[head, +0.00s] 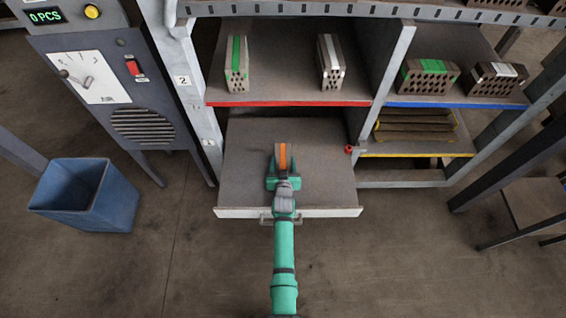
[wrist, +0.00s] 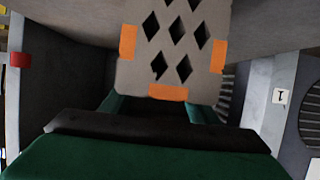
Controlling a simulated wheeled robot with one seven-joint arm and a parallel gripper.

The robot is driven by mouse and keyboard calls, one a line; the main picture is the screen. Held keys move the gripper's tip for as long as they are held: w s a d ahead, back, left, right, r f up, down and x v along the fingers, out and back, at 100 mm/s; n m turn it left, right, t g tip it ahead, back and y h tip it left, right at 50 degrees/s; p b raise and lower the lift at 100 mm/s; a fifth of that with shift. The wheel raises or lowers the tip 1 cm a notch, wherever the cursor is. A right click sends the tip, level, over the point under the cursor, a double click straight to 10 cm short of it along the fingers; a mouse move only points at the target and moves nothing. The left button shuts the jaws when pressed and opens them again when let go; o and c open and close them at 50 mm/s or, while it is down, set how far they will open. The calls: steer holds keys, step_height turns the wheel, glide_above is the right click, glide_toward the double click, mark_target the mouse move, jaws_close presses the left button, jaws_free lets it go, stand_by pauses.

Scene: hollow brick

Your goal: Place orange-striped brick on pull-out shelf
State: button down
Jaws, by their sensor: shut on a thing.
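The orange-striped brick (head: 281,155) is over the pull-out shelf (head: 325,190) in the head view. In the wrist view the brick (wrist: 175,50) shows its end face with diamond-shaped holes and orange marks at its edges. My green gripper (head: 283,180) is shut on the brick. In the wrist view the gripper (wrist: 155,110) is below the brick, and its fingers are partly hidden behind the dark palm. The shelf is pulled out, with a white front edge and a handle. I cannot tell whether the brick touches the shelf surface.
A green-striped brick (head: 237,64) and a white-striped brick (head: 331,62) stand on the red-edged shelf (head: 285,85) above. More bricks (head: 428,76) lie on the blue-edged shelf at right. A blue bin (head: 85,194) stands at left. The pull-out shelf around the gripper is clear.

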steer(key=c, duration=1.1)
jaws_free()
steer(key=shift+f, duration=0.1)
steer(key=o, duration=0.4)
steer(key=shift+a, duration=0.2)
steer(key=shift+s+d+r, duration=0.1)
steer(key=shift+s+r, duration=0.1)
steer(key=s+f+v, duration=0.1)
steer(key=f+v, duration=0.2)
steer(key=v, duration=3.1)
steer(key=s+r+t, duration=0.1)
steer(key=s+r, duration=1.4)
steer(key=shift+s+r+t, duration=0.35)
steer(key=shift+t, duration=0.05)
